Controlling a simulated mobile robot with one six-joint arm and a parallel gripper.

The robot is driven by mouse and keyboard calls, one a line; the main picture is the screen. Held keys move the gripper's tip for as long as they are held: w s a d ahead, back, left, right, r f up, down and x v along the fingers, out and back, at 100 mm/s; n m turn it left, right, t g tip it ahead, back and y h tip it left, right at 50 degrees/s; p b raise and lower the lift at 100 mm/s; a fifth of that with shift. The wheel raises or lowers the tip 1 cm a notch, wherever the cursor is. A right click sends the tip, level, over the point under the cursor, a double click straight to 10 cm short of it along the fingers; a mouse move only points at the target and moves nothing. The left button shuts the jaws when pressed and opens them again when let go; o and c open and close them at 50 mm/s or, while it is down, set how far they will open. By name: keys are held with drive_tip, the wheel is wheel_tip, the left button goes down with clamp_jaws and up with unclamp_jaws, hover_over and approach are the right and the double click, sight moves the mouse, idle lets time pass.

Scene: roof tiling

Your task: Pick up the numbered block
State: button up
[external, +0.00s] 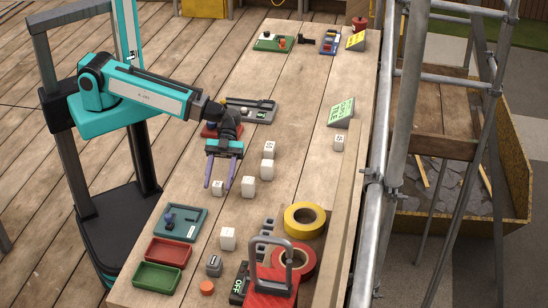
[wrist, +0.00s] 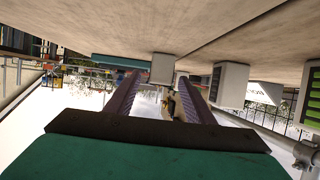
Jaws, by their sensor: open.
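My gripper (external: 218,185) is open, with its two purple fingers pointing down over the wooden table. A small white block (external: 217,188) with a dark mark shows between the fingertips; the mark is too small to read. In the wrist view a pale block (wrist: 163,68) sits ahead, between the fingertips (wrist: 160,84). I cannot tell whether the fingers touch it. More white blocks stand nearby: one just right of the gripper (external: 248,187), others behind it (external: 267,169) (external: 269,147), one nearer the front (external: 228,238), and a marked one at far right (external: 339,142).
A teal tray (external: 181,223), a red tray (external: 168,251) and a green tray (external: 158,277) lie at the front left. Yellow tape (external: 304,219) and a red tool with a grey handle (external: 272,282) are at the front right. Scaffold poles (external: 402,130) line the right edge.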

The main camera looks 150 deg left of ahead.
sight(217, 188)
drive_tip(key=shift+p+x, duration=1)
drive_tip(key=shift+x, duration=0.4)
drive_tip(key=shift+p+x, duration=0.3)
drive_tip(key=shift+x, duration=0.75)
drive_tip(key=c, duration=1.1)
drive_tip(key=shift+r, duration=0.25)
drive_tip(key=shift+r+b, duration=1.6)
drive_tip(key=shift+r, duration=3.2)
